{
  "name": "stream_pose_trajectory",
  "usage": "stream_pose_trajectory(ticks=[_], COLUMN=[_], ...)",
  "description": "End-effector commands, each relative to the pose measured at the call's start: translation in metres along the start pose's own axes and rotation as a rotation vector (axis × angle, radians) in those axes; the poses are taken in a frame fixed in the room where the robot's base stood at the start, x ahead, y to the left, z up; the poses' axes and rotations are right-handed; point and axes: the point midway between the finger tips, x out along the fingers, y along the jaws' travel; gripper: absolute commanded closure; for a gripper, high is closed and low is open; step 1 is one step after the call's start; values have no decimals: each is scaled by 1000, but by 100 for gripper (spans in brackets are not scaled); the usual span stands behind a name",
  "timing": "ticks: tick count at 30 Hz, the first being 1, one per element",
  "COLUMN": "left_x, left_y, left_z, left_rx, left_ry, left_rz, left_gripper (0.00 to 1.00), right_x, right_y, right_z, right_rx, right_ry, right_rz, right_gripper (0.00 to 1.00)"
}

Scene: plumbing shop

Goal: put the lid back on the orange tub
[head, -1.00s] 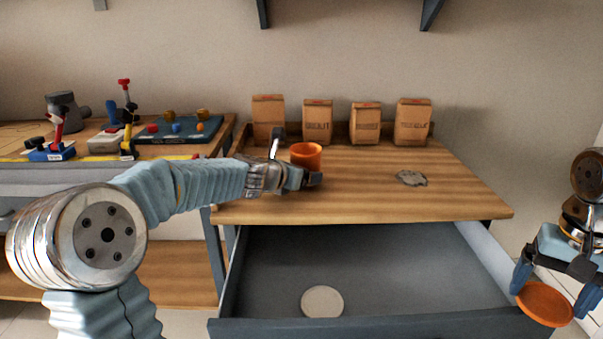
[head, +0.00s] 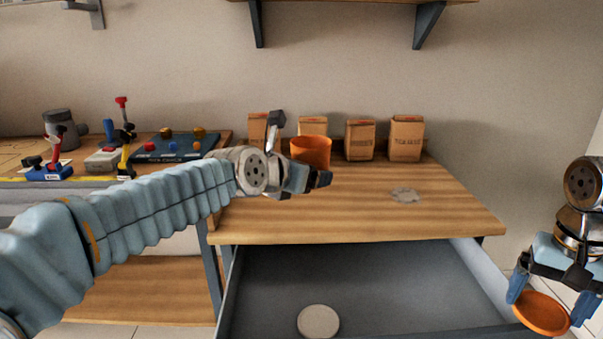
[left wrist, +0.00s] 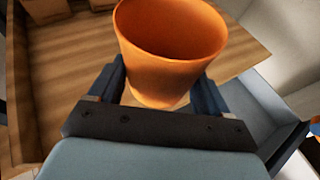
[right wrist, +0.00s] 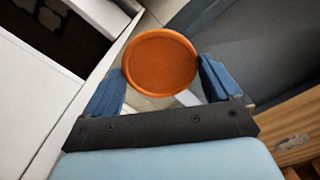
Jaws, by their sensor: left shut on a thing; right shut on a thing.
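The orange tub (head: 312,151) is open at the top and upright, held by my left gripper (head: 322,180). In the left wrist view the tub (left wrist: 168,60) sits between both fingers, with its empty inside showing. It appears raised above the wooden worktop, near its back left. My right gripper (head: 540,305) is shut on the round orange lid (head: 541,314), out past the right side of the open drawer. In the right wrist view the lid (right wrist: 160,62) is gripped at its edges between the two blue fingers. Tub and lid are far apart.
The wooden worktop (head: 400,215) is mostly clear, with a grey flat patch (head: 405,195) at right. Several paper bags (head: 406,138) stand along its back. The open grey drawer (head: 390,285) holds a pale round disc (head: 318,321). A tool bench stands at left.

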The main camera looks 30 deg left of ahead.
Motion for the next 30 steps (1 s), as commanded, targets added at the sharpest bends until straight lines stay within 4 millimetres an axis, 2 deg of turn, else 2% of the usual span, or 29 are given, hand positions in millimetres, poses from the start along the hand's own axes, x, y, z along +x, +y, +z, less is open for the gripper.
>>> stream_pose_trajectory(ticks=[4,14,15,25,26,30], left_x=[-8,-8,-8,-8,-8,-8], left_y=[-6,-7,-7,-6,-6,-6], left_z=[1,1,1,1,1,1], left_rx=[0,-1,-1,-1,-1,-1], left_ry=[0,1,1,1,1,1], left_rz=[0,-1,-1,-1,-1,-1], left_gripper=[56,56,24,74,77,77], right_x=[0,0,0,0,0,0], right_y=[0,0,0,0,0,0], right_z=[0,0,0,0,0,0], right_rx=[0,0,0,0,0,0], right_ry=[0,0,0,0,0,0], right_rz=[0,0,0,0,0,0], right_gripper=[37,37,37,37,37,37])
